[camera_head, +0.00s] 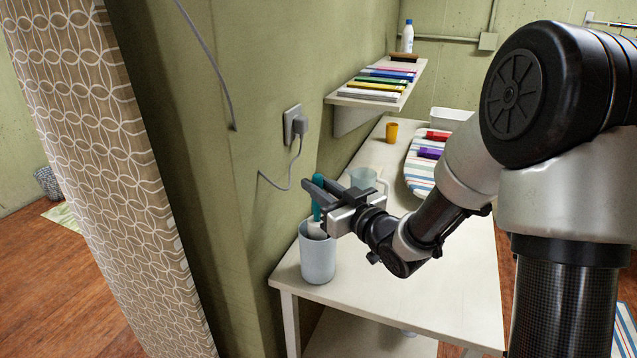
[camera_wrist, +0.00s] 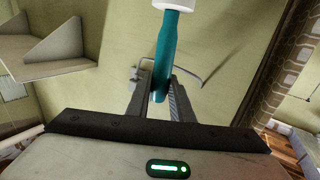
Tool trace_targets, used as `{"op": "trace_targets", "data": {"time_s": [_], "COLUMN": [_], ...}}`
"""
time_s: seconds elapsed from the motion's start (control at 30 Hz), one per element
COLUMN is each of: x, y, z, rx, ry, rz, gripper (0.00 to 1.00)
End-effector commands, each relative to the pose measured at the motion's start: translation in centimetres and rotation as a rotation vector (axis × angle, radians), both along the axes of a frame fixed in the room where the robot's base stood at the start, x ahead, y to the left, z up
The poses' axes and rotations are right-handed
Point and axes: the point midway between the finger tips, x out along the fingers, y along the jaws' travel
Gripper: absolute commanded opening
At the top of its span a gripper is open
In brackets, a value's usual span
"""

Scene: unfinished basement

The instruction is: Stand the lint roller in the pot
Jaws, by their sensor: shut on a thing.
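The lint roller has a teal handle (camera_wrist: 171,55) and a white roller end (camera_wrist: 174,4). My gripper (camera_head: 318,191) is shut on the teal handle. In the head view the handle (camera_head: 316,211) stands roughly upright between the fingers, and the white roller end points down at the mouth of the pot. The pot (camera_head: 318,258) is a pale grey-blue cylinder standing upright at the near left corner of the table. The lower part of the roller is inside or just behind the pot's rim; I cannot tell whether it touches the bottom.
The white table (camera_head: 440,270) holds a clear mug (camera_head: 362,178), a yellow cup (camera_head: 392,132) and a striped ironing board (camera_head: 419,172) behind my gripper. The green wall, with a plug and cable (camera_head: 298,126), is close on the left.

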Motion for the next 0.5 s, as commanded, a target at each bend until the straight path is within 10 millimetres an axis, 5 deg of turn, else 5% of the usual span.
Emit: {"op": "trace_targets", "data": {"time_s": [0.5], "x": [0.0], "y": [0.0], "z": [-3.9], "rx": [0.001], "ry": [-0.001], "rz": [0.000], "gripper": [0.00]}}
